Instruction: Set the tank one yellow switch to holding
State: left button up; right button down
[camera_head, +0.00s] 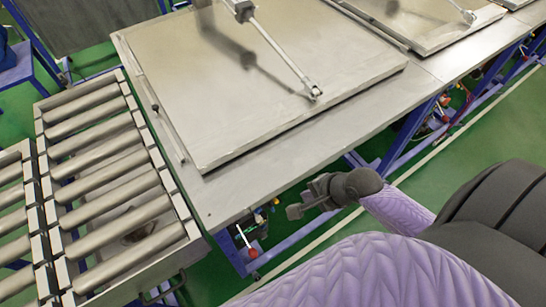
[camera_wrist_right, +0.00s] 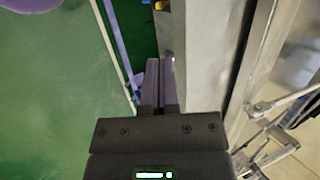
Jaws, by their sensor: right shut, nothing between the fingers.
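My right gripper (camera_head: 298,211) is at the front edge of the steel table, low and just outside it. In the right wrist view its two dark fingers (camera_wrist_right: 160,85) are together with nothing between them. A small yellow part (camera_wrist_right: 160,5) shows at the top of the right wrist view, ahead of the fingertips and apart from them. It is cut off by the frame, so I cannot tell whether it is the yellow switch or how it is set. In the head view no yellow switch can be made out under the table. My left gripper is not in view.
A large metal lid (camera_head: 220,110) with a pneumatic rod (camera_head: 285,58) covers the steel table (camera_head: 235,190). A red part (camera_head: 252,253) shows beneath the table among blue frame legs. A roller conveyor (camera_head: 110,185) stands at the left. Green floor is open at right.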

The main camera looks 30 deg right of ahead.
pick_arm(q)
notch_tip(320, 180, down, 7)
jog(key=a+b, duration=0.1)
jog(key=b, duration=0.5)
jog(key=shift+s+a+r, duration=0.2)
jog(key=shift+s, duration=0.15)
pick_arm(e)
send_near(277, 201)
jog(key=x, duration=0.7)
jog(key=shift+f, duration=0.25)
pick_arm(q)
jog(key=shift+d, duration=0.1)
